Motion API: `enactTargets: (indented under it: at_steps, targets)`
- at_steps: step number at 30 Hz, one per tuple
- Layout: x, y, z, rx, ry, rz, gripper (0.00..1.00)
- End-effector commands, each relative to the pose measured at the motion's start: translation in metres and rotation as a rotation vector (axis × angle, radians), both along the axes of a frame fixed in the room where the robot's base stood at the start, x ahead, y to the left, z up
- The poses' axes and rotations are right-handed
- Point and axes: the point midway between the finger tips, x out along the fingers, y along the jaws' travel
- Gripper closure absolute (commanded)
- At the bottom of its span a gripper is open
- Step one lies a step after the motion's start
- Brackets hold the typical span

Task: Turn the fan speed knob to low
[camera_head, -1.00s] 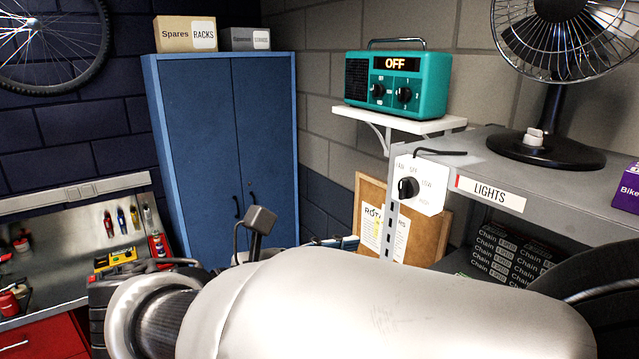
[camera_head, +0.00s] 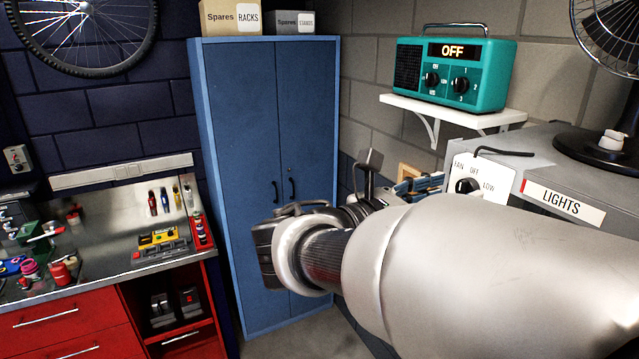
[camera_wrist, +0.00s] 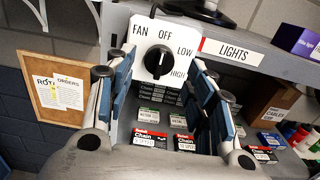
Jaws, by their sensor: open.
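The fan speed knob (camera_wrist: 158,61) is black and round, on a white plate (camera_wrist: 146,34) marked FAN, OFF, LOW and HIGH. Its exact setting is too small to read surely. In the head view the knob (camera_head: 466,186) shows at the shelf's front end, with the plate's lower part hidden by my arm. My gripper (camera_wrist: 160,80) is open and empty in the wrist view, its blue-padded fingers to the left and right of the knob and apart from it. In the head view my gripper (camera_head: 396,182) is partly hidden behind my arm, left of the plate.
The grey shelf (camera_head: 540,150) carries a LIGHTS label (camera_head: 563,204) and a black fan (camera_head: 595,143). A teal radio (camera_head: 455,68) reading OFF sits on a white wall shelf (camera_head: 450,110). Boxed chains (camera_wrist: 150,140) lie below the plate. A blue cabinet (camera_head: 262,150) stands behind.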

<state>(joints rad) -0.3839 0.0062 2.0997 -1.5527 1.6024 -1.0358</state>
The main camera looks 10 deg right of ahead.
Motion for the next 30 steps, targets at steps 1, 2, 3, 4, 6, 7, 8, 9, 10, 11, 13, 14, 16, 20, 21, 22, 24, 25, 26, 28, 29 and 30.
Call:
enactTargets:
  at_steps: [1, 2, 3, 4, 6, 7, 8, 9, 10, 11, 13, 14, 16, 20, 21, 22, 24, 25, 26, 28, 29, 30]
  targets:
    - [0.002, -0.008, 0.0, 0.001, 0.0, -0.004, 0.51]
    - [0.004, -0.011, 0.0, 0.0, 0.0, -0.003, 0.51]
    - [0.005, -0.015, 0.0, 0.0, 0.0, -0.002, 0.51]
    - [0.006, -0.017, 0.0, 0.0, 0.0, -0.002, 0.51]
    - [0.007, -0.02, 0.0, 0.0, 0.0, -0.001, 0.51]
    - [0.008, -0.022, 0.0, 0.001, 0.0, -0.001, 0.51]
    - [0.008, -0.023, 0.0, 0.001, 0.0, 0.0, 0.51]
    - [0.009, -0.023, 0.0, 0.001, 0.0, 0.0, 0.51]
    - [0.009, -0.023, 0.0, 0.001, 0.0, 0.001, 0.51]
    - [0.009, -0.023, 0.0, 0.001, 0.0, 0.001, 0.51]
    - [0.009, -0.023, 0.0, 0.001, 0.0, 0.001, 0.51]
    - [0.009, -0.023, 0.0, 0.001, 0.0, 0.001, 0.51]
    - [0.009, -0.023, 0.0, 0.001, 0.0, 0.001, 0.51]
    - [0.009, -0.023, 0.0, 0.001, 0.0, 0.001, 0.59]
    - [0.009, -0.023, 0.0, 0.001, 0.0, 0.001, 0.62]
    - [0.009, -0.023, 0.0, 0.001, 0.0, 0.001, 0.64]
    - [0.009, -0.023, 0.0, 0.001, 0.0, 0.001, 0.69]
    - [0.009, -0.023, 0.0, 0.001, 0.0, 0.001, 0.71]
    - [0.009, -0.023, 0.0, 0.001, 0.0, 0.001, 0.73]
    - [0.009, -0.023, 0.0, 0.001, 0.0, 0.001, 0.77]
    - [0.009, -0.023, 0.0, 0.001, 0.0, 0.001, 0.79]
    - [0.009, -0.023, 0.0, 0.001, 0.0, 0.001, 0.82]
